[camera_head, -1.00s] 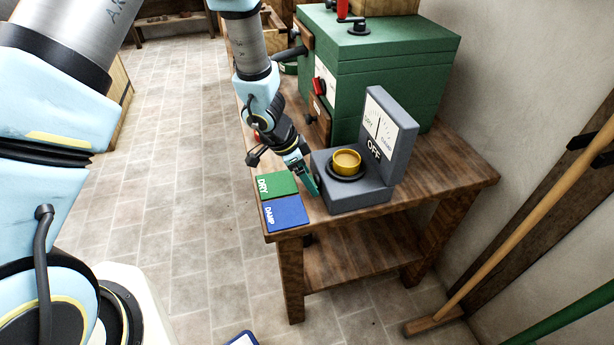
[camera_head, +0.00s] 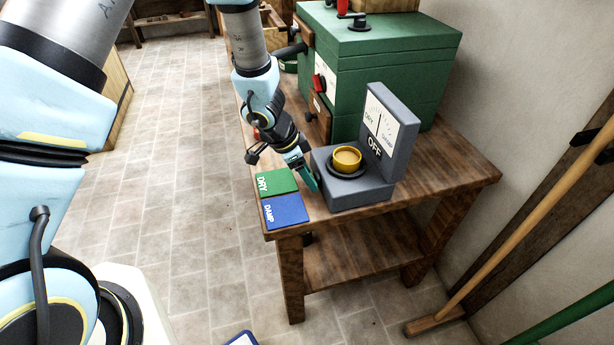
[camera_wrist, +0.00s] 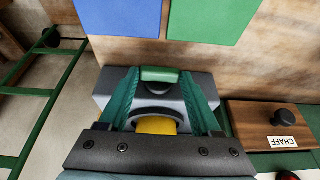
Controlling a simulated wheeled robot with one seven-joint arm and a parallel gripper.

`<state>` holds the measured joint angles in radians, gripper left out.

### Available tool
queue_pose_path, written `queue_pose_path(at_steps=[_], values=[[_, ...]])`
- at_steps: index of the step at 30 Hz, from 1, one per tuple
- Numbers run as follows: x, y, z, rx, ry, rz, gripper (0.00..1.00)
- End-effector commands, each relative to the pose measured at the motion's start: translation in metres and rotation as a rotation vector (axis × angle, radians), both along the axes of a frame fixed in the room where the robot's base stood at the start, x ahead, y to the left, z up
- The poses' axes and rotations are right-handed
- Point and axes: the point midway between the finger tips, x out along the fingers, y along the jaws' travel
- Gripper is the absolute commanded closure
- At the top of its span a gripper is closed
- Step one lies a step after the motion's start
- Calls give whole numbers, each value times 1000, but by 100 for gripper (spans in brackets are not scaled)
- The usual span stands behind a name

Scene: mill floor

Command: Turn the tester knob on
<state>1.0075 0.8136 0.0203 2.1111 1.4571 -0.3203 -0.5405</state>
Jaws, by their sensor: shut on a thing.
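The grey tester (camera_head: 358,197) stands on the near end of the wooden bench, its upright dial panel (camera_head: 391,125) reading OFF. Its round yellow knob (camera_head: 347,158) sits on a dark ring on top; it also shows partly in the wrist view (camera_wrist: 157,126), cut off by the gripper body. My gripper (camera_head: 312,183) is beside the tester's left side, pointing down, apart from the knob. In the wrist view my gripper (camera_wrist: 160,76) is shut on a small green piece (camera_wrist: 160,74) between its fingertips. The piece is mostly hidden in the head view.
A green DRY card (camera_head: 277,182) and a blue DAMP card (camera_head: 286,211) lie left of the tester. A green machine (camera_head: 395,75) with a red switch stands behind it. A CHAFF drawer (camera_wrist: 265,125) shows in the wrist view. A broom (camera_head: 520,225) leans at the right.

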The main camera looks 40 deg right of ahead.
Motion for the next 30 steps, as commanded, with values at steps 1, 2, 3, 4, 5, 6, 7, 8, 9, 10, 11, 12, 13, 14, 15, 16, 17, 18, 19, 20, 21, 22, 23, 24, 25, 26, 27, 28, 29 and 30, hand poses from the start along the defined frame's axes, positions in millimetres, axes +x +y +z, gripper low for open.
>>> queue_pose_path(at_steps=[1, 2, 3, 4, 5, 6, 7, 8, 9, 10, 11, 12, 13, 14, 15, 16, 17, 18, 19, 20, 21, 22, 23, 24, 25, 26, 27, 28, 29, 30], values=[[0, -1, -4, -6, -10, 0, 91], [-1, -1, -5, -9, -17, 0, 91], [-1, 0, -6, -13, -27, 1, 91], [-1, -1, -6, -18, -37, 1, 91], [-1, 0, -7, -21, -45, 0, 91], [-2, 0, -8, -27, -58, 0, 91], [-2, 0, -9, -30, -70, 0, 91], [-2, 0, -9, -34, -80, 1, 91], [-3, 0, -10, -41, -95, -1, 91], [-3, 0, -10, -46, -106, 0, 91], [-4, 0, -10, -51, -120, 0, 91], [-4, 1, -11, -57, -135, 0, 91], [-4, 1, -11, -63, -147, 0, 91], [-5, 1, -11, -68, -159, 0, 91], [-5, 1, -11, -73, -175, -1, 91], [-6, 1, -11, -78, -187, -1, 91], [-6, 1, -11, -83, -199, -1, 91], [-6, 1, -11, -88, -215, 1, 91], [-7, 2, -11, -94, -227, 0, 91], [-7, 2, -12, -97, -239, -1, 91], [-8, 2, -12, -104, -255, 0, 91], [-8, 2, -12, -109, -267, -1, 91], [-8, 2, -12, -114, -278, 0, 91], [-8, 2, -12, -120, -294, 1, 91], [-9, 3, -12, -125, -306, 0, 91], [-9, 3, -12, -128, -318, 0, 91], [-10, 3, -13, -135, -333, -1, 91], [-10, 3, -13, -139, -345, -1, 91], [-11, 3, -13, -144, -357, -1, 91], [-11, 3, -13, -151, -372, -1, 91]])
